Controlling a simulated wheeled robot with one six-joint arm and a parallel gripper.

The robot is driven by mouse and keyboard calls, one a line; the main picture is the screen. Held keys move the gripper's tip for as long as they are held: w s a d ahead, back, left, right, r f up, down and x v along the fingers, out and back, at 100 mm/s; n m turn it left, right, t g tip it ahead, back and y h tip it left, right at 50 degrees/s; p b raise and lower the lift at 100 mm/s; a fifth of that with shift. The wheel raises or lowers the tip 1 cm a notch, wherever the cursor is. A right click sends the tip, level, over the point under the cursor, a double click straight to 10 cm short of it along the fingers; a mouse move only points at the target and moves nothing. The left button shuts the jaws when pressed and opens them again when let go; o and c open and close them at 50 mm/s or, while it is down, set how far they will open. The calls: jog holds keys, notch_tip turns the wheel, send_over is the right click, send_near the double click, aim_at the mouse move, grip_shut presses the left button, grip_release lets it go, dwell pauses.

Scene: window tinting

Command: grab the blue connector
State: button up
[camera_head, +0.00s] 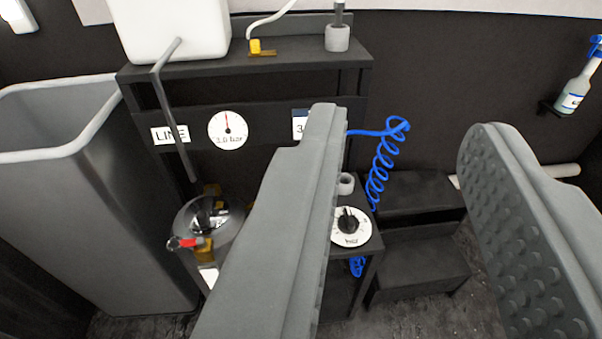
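My gripper (408,128) is open, with one grey finger left of the middle and the other, with a studded inner pad, at the right. Nothing is held between the fingers. A blue coiled hose (382,160) shows in the gap beyond them, nearer the left finger. Its upper end runs left behind that finger, and its lower end drops behind the dial stand. I cannot make out a separate blue connector; the left finger hides part of this area.
A black rack (270,68) carries a white tank (170,28), a yellow valve (256,47) and a gauge (228,130). A grey bin (110,190) stands left. A metal pot (208,222) and dial (350,226) sit lower. Black steps (420,262) and a spray bottle (576,92) are right.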

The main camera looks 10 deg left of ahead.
jog(key=shift+o, duration=1.1)
jog(key=w+d+f+n, duration=0.1)
jog(key=w+f, duration=0.3)
jog(key=w, duration=0.7)
jog(key=shift+f, duration=0.35)
jog(key=w+a+f+n+g+y, duration=0.1)
jog(key=w+f+n+g+y, duration=0.25)
jog(key=w+f, duration=1.15)
notch_tip(320, 180, down, 13)
jog(key=w+a+n+g+y, duration=0.1)
jog(key=a+n+g+y, duration=0.1)
jog(key=a+g+y, duration=0.15)
jog(key=shift+t, duration=0.4)
jog(key=shift+x, duration=8.5)
jog(key=shift+s+a, duration=0.1)
jog(key=shift+s, duration=0.05)
jog(key=shift+c, duration=0.2)
grip_shut()
